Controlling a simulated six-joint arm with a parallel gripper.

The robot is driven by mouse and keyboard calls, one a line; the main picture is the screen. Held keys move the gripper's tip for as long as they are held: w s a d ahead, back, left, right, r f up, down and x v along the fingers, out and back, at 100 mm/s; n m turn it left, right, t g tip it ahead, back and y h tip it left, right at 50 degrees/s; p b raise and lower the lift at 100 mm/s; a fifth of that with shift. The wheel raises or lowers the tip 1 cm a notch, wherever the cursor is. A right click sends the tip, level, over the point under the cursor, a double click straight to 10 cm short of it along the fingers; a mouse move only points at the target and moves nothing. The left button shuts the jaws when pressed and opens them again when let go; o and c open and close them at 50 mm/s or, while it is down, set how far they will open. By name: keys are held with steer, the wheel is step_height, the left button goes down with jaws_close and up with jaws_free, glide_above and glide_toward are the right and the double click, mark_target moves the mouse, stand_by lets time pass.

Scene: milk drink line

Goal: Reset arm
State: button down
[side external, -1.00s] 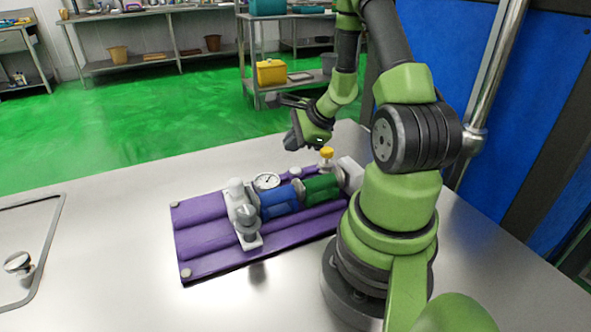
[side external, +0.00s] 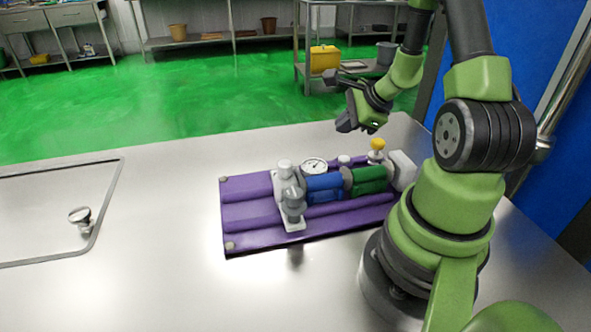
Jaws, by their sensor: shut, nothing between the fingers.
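My gripper (side external: 345,126) hangs above the far edge of the steel table, behind the purple board. It is shut and empty, and apart from the parts below it. The purple board (side external: 243,218) lies on the table and carries a line of parts. These are a grey-white fitting (side external: 292,200) at the left, a blue section (side external: 324,187), a green section (side external: 369,180) and a pale block (side external: 402,168) at the right. A round white gauge (side external: 314,166) and a yellow knob (side external: 378,144) stand on the far side of the line. My arm hides part of the board's right end.
A framed panel with a round knob (side external: 79,214) is set at the table's left. The steel table (side external: 160,230) is bare between it and the board. Shelves with a yellow box (side external: 324,59) stand beyond the green floor. A blue wall panel (side external: 530,50) is at the right.

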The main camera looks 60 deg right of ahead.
steer(key=w+a+r+n+y, duration=0.4)
steer(key=a+r+n, duration=0.7)
steer(key=a+r, duration=0.25)
steer(key=s+a+r+n+h, duration=0.1)
steer(key=s+a+r+n, duration=0.6)
steer(key=s+a+n, duration=0.3)
steer(key=s+n, duration=0.2)
steer(key=shift+a+r+n, duration=0.2)
steer(key=shift+n, duration=0.2)
